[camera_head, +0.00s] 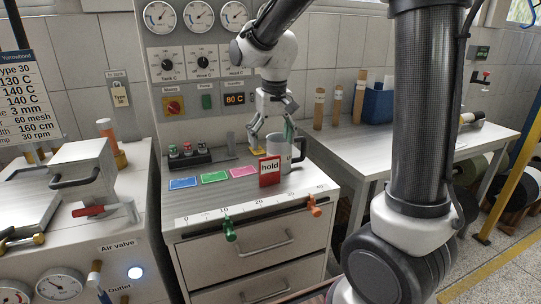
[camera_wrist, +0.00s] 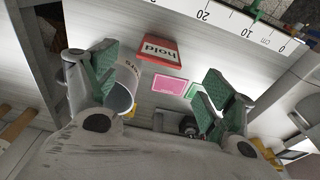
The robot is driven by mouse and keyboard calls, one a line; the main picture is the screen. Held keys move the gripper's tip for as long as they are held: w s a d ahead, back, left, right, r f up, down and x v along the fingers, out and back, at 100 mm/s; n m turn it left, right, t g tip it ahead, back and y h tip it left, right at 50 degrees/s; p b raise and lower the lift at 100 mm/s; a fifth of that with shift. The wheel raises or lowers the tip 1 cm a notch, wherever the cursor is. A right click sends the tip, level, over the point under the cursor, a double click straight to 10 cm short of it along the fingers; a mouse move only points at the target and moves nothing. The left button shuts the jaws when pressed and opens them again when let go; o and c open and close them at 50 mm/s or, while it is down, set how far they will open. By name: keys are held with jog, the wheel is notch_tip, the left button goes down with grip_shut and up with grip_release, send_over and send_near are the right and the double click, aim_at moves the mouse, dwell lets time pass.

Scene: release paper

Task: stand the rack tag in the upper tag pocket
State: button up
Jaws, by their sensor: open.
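A small cream tag (camera_head: 120,95) reading "Type 30" is in a grey wall plate (camera_head: 118,76) at the left, whose lettering looks like "In rack". I cannot tell whether this is the rack tag, or which pocket is the upper one. My gripper (camera_head: 271,132) is open and empty above the bench top, close to a grey mug (camera_head: 284,155) and a red "hold" sign (camera_head: 269,172). In the wrist view my gripper's green fingers (camera_wrist: 165,80) are spread wide. The mug (camera_wrist: 122,98) is beside the left finger, and the sign (camera_wrist: 157,49) lies beyond the fingers.
Blue, green and pink cards (camera_head: 214,177) lie on the bench. A small yellow thing (camera_head: 257,151) sits near the mug. A button box (camera_head: 188,154) stands behind the cards. A ruler strip (camera_head: 250,205) runs along the front edge. A press (camera_head: 85,180) is at left.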

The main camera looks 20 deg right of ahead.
jog(key=s+d+r, duration=0.3)
jog(key=s, duration=0.3)
jog(key=s+d+r+t, duration=0.1)
jog(key=s+d+r, duration=0.2)
jog(key=s+r, duration=0.1)
jog(key=shift+s, duration=0.85)
jog(key=shift+o, duration=0.6)
jog(key=s+d+f+t, duration=0.1)
jog(key=s+d, duration=0.2)
jog(key=s, duration=0.8)
jog(key=shift+d+f+t, duration=0.15)
jog(key=shift+f+t, duration=0.05)
jog(key=shift+t, duration=0.2)
jog(key=g, duration=0.3)
send_near(270, 171)
jog(key=f, duration=0.3)
jog(key=w+f, duration=0.1)
jog(key=f, duration=0.2)
jog(key=shift+w+f, duration=0.2)
jog(key=shift+f, duration=0.1)
jog(key=c, duration=1.1)
